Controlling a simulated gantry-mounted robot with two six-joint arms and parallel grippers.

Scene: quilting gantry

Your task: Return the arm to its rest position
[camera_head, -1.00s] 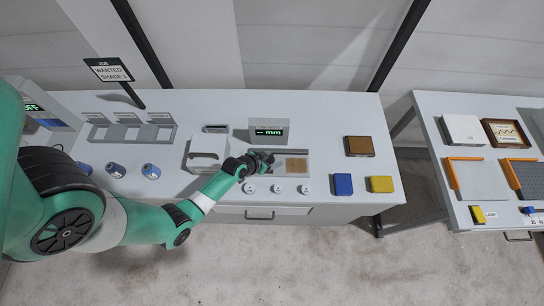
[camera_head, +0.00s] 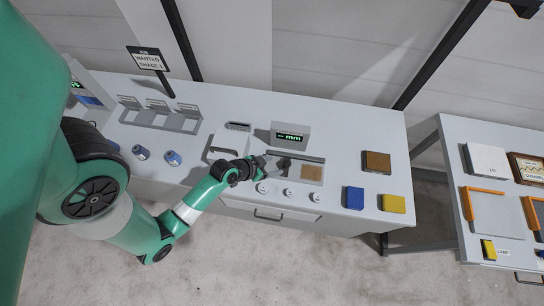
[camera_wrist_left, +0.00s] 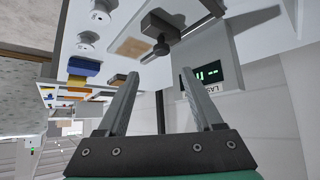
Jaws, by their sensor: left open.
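My left arm, green with black joints, reaches in from the left in the head view. Its left gripper (camera_head: 277,166) is over the bench at the recessed measuring station, left of a tan square (camera_head: 311,173). In the left wrist view the gripper (camera_wrist_left: 160,74) has its two grey fingers spread wide with nothing between them. The tan square (camera_wrist_left: 131,47) and a dark clamp-like part (camera_wrist_left: 163,32) show beyond the fingers. I cannot tell how high the gripper is above the bench. The right gripper is not in view.
A mm display (camera_head: 290,137) stands behind the gripper, and a white box-like device (camera_head: 228,145) is to its left. Blue (camera_head: 354,198), yellow (camera_head: 394,203) and brown (camera_head: 377,162) blocks lie to the right.

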